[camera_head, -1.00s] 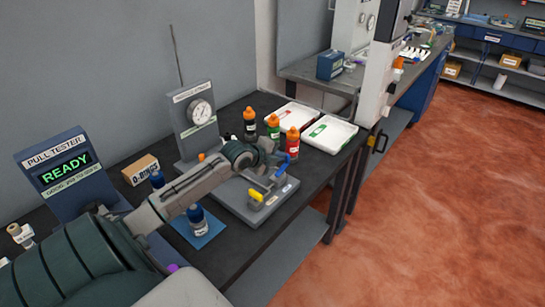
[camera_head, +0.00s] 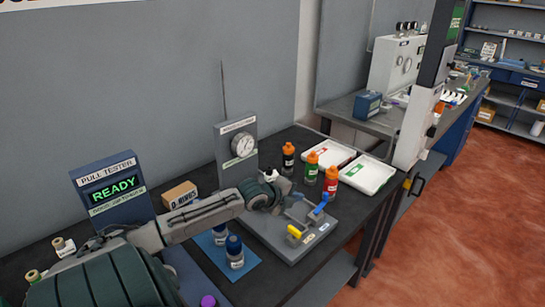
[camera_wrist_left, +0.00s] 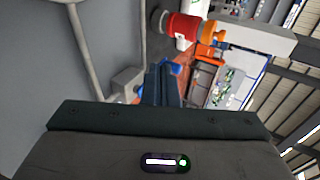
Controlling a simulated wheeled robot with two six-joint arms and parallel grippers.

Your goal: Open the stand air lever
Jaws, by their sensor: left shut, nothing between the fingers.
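The grey stand (camera_head: 268,236) lies flat on the dark bench, with a gauge panel (camera_head: 237,150) upright behind it. A blue lever (camera_head: 320,206) sticks up at the stand's right, and a yellow lever (camera_head: 294,231) sits at its front. I cannot tell from labels which is the air lever. My right gripper is out of view.
Orange-capped bottles, including a red one (camera_head: 331,181), stand close behind the stand. Two white trays (camera_head: 368,174) lie at the right. A small box (camera_head: 180,194), the pull tester (camera_head: 112,188) and blue-capped bottles (camera_head: 234,252) are at the left.

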